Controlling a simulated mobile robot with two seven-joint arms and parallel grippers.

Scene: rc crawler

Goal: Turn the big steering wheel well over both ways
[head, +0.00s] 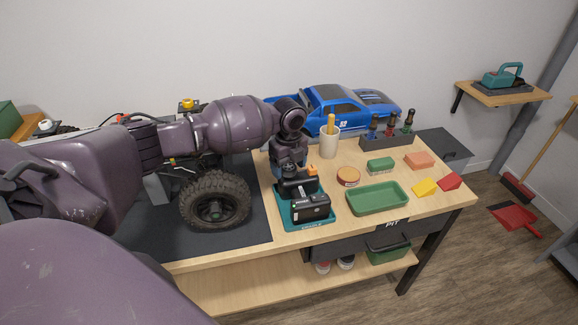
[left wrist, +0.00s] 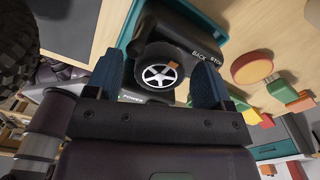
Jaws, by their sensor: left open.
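The big steering wheel (left wrist: 160,72) shows in the left wrist view, with a black rim, pale spokes and an orange mark. It sits on a black control box (left wrist: 180,30) lettered BACK and STOP, on a teal base. In the head view the teal base (head: 287,218) with its black box (head: 311,208) stands near the table's front edge. My left gripper (left wrist: 158,78) is open, with one blue finger on each side of the wheel. I cannot tell whether the fingers touch the rim. In the head view my left gripper (head: 289,160) points down at the back of the box. My right gripper is out of view.
The crawler's knobbly tyre (head: 215,200) stands close left on a dark mat. A green tray (head: 377,198), a round tin (head: 348,176) and coloured blocks lie to the right. A cream cup (head: 329,142) and the blue car body (head: 345,108) stand behind.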

